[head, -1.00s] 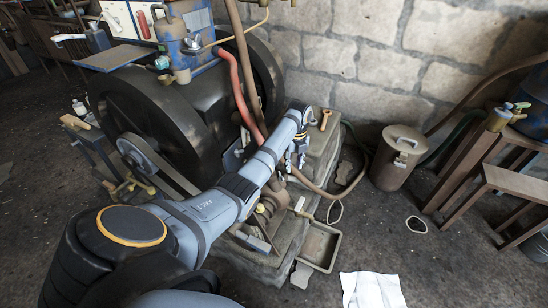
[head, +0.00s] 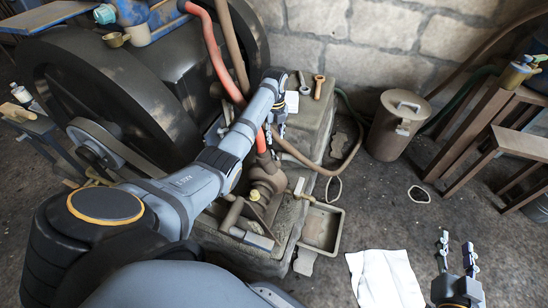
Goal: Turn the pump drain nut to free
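The pump (head: 266,180) stands on the stone block, right of my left forearm. A small brass fitting (head: 304,196) sticks out from its right side above a shallow metal tray; it may be the drain nut, but it is too small to be sure. My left gripper (head: 277,131) hangs above the pump beside the red hose, pointing down. Its fingers are small and dark, and I cannot tell whether they are open. My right gripper (head: 457,248) is at the lower right above the floor, fingers apart and empty, well away from the pump.
A copper-coloured wrench (head: 319,86) lies on the stone block (head: 314,120), beside a grey tool (head: 303,83). The drain tray (head: 338,232) is below the fitting. The flywheel is left.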

